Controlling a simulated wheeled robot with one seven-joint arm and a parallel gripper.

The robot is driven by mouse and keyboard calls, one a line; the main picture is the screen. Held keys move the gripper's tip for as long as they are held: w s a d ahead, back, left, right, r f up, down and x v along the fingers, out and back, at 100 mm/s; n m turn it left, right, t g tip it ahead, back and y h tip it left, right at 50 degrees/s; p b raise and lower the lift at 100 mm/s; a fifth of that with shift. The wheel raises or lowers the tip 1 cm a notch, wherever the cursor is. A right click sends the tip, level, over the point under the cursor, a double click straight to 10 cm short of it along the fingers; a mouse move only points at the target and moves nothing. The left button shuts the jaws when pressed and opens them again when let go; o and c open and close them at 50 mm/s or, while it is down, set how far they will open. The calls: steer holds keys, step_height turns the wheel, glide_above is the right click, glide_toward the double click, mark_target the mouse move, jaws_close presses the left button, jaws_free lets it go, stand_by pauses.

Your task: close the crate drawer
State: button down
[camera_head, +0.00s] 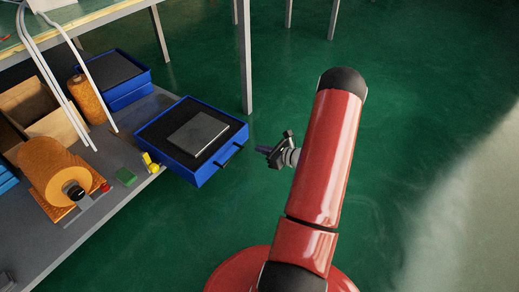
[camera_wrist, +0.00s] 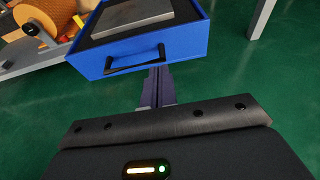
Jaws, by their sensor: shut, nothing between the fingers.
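The blue crate drawer (camera_head: 187,169) is pulled out past the edge of the grey bench shelf, with a black handle (camera_head: 229,156) on its front. A flat grey plate (camera_head: 198,132) lies on the dark lining inside it. In the wrist view the drawer front (camera_wrist: 125,62) faces me, with its handle (camera_wrist: 135,62) across the middle. My gripper (camera_head: 264,150) is shut and empty, to the right of the handle in the head view. In the wrist view its fingers (camera_wrist: 158,72) point at the drawer front, near the handle's right end; I cannot tell whether they touch it.
A second blue crate (camera_head: 122,85) sits farther back on the shelf (camera_head: 75,235). Orange spools (camera_head: 55,172), a cardboard box (camera_head: 35,108) and small yellow and green items stand left of the drawer. A grey table leg (camera_head: 244,60) rises behind the drawer. Green floor on the right is clear.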

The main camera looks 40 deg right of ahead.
steer(key=b, duration=0.1)
glide_toward(233, 140)
steer(key=x, duration=0.5)
steer(key=shift+w+f, duration=0.1)
steer(key=shift+w, duration=0.05)
steer(key=shift+w+a, duration=0.15)
steer(key=shift+w, duration=0.4)
